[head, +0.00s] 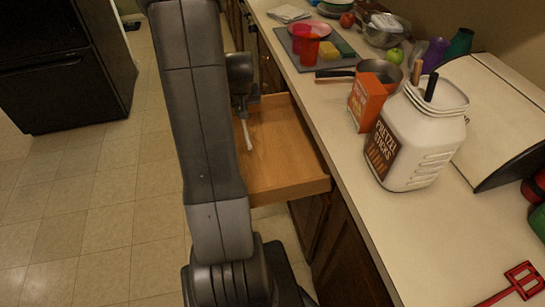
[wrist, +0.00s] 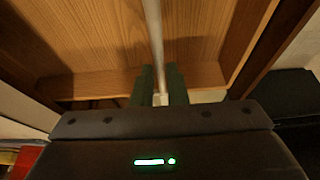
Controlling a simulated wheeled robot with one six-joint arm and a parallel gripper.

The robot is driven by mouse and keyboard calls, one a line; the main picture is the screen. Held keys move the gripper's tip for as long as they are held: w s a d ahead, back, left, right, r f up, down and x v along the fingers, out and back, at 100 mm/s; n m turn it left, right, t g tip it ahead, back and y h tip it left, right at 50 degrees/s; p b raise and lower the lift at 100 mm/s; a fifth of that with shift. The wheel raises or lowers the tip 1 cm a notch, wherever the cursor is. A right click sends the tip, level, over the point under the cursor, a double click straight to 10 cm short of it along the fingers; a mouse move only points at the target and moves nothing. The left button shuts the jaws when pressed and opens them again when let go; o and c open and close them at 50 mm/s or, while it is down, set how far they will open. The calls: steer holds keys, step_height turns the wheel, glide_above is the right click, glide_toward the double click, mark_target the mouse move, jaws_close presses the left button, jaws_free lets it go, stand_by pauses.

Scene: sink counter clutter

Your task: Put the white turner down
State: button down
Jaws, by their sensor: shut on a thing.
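The white turner shows as a thin pale shaft (head: 246,135) hanging down from my gripper (head: 242,108) in the head view. In the wrist view the pale shaft (wrist: 153,25) runs up and away from between the fingertips of my gripper (wrist: 160,88). My gripper is shut on it. The open wooden drawer (head: 290,183) lies under the turner, and its boards (wrist: 95,85) fill much of the wrist view. I cannot tell whether the turner touches the drawer floor. My arm hides part of the drawer.
On the counter stand a white pretzel jar (head: 413,140), an orange box (head: 365,102), a pan (head: 375,72) and red cups (head: 306,45). A red slotted utensil (head: 520,281) lies at the near right. A dark appliance (head: 65,65) stands across open tiled floor. The visible drawer floor is bare.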

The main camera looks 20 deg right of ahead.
steer(key=b, duration=0.7)
glide_above(279, 141)
steer(key=s, duration=0.2)
step_height(279, 141, down, 10)
steer(key=shift+w+f+b, duration=0.15)
steer(key=shift+f+b, duration=0.05)
steer(key=shift+b, duration=0.45)
steer(key=shift+f, duration=0.25)
steer(key=c, duration=1.5)
jaws_free()
steer(key=shift+r, duration=0.1)
steer(key=shift+o, duration=0.2)
steer(key=shift+r, duration=0.6)
steer(key=p+v, duration=0.1)
steer(key=v, duration=1)
steer(key=shift+s, duration=0.25)
